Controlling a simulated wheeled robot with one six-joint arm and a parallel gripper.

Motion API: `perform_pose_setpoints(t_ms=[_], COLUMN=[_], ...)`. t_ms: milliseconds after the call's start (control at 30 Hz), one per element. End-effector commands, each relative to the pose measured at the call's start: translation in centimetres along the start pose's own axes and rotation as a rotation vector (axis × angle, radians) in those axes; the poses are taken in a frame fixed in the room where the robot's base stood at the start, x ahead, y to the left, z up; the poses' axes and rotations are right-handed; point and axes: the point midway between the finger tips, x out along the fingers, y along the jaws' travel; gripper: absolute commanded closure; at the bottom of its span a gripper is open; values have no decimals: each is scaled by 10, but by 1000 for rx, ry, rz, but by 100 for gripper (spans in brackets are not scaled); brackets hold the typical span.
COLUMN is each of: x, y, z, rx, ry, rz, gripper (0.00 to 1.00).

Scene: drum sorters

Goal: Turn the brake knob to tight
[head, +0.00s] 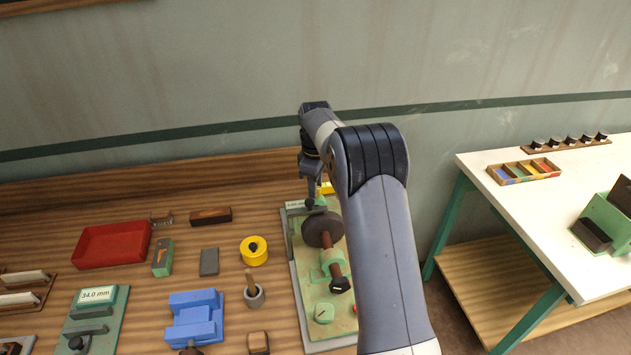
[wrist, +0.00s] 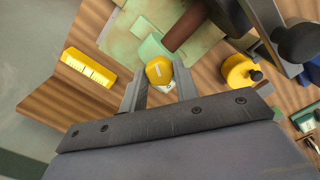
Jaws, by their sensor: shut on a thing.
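A yellow knob (wrist: 159,71) with a pale mark on its top sits between the fingertips in the wrist view. My gripper (wrist: 158,84) is shut on it, one finger on each side. The knob stands at a green bracket of the drum fixture, whose pale green base plate (wrist: 120,40) shows beyond it. In the head view my gripper (head: 311,190) points down at the far end of this fixture (head: 308,282), and I cannot make out the knob there. Any tight or loose marking is not readable.
A dark disc (head: 323,230) on a brown shaft stands close to my gripper. A yellow block (wrist: 90,68) and a yellow round tin (head: 254,250) lie near the fixture. A red tray (head: 112,245) and blue block (head: 194,318) are left. The wall is close behind.

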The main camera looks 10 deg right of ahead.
Motion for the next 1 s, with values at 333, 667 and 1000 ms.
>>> perform_pose_setpoints(t_ms=[333,667,1000], x=[-2,-1,-1], y=[0,0,0], z=[0,0,0], rx=[327,639,911], ry=[0,1,1], rz=[1,1,2], gripper=[94,94,94])
